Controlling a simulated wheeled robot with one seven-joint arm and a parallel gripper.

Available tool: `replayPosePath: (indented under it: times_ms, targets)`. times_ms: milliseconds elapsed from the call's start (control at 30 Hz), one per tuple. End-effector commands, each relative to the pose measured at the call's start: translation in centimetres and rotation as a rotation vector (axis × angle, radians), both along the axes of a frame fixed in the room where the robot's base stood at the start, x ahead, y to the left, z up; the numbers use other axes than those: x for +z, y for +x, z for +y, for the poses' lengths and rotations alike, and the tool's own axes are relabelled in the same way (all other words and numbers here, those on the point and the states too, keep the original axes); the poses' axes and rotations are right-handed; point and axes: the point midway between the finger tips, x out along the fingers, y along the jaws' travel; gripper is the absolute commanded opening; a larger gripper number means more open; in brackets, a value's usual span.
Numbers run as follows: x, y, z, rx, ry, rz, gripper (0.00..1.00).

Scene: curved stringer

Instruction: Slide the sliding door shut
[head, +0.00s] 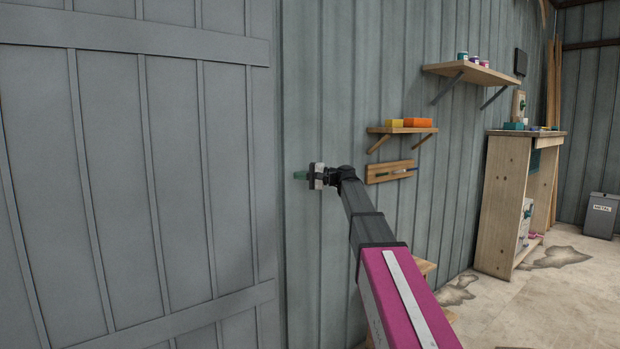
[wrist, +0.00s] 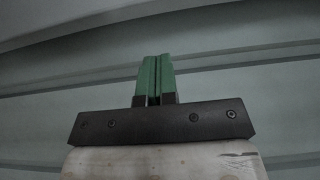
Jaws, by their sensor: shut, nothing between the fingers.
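The sliding door (head: 110,150) is a grey-blue panel with vertical battens and horizontal rails, filling the left of the head view. Its right edge stands in front of the grey corrugated wall. My gripper (head: 300,175) is just right of that edge, with its green fingers pointing left toward the door. The fingers are shut and empty; in the wrist view the green fingers (wrist: 155,75) lie side by side. I cannot tell whether they touch the door edge. No door handle shows in either view.
A small shelf (head: 403,130) with yellow and orange boxes and a wooden tool rack (head: 390,172) hang right of my gripper. A higher shelf (head: 470,73) holds small jars. A wooden bench (head: 500,205) and a grey metal bin (head: 600,216) stand right. The floor (head: 555,300) at lower right is open.

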Motion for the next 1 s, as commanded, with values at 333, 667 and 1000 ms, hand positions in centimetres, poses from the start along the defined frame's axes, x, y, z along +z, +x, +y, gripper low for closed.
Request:
replayPosePath:
  times_ms: [333, 667, 1000]
  targets:
    - [-0.1, -1.1, 5.0, 0.0, -0.001, -0.001, 0.0]
    - [-0.1, -1.7, 6.1, -0.001, -0.001, 0.0, 0.0]
    - [-0.1, -1.9, 6.4, 0.0, -0.001, 0.0, 0.0]
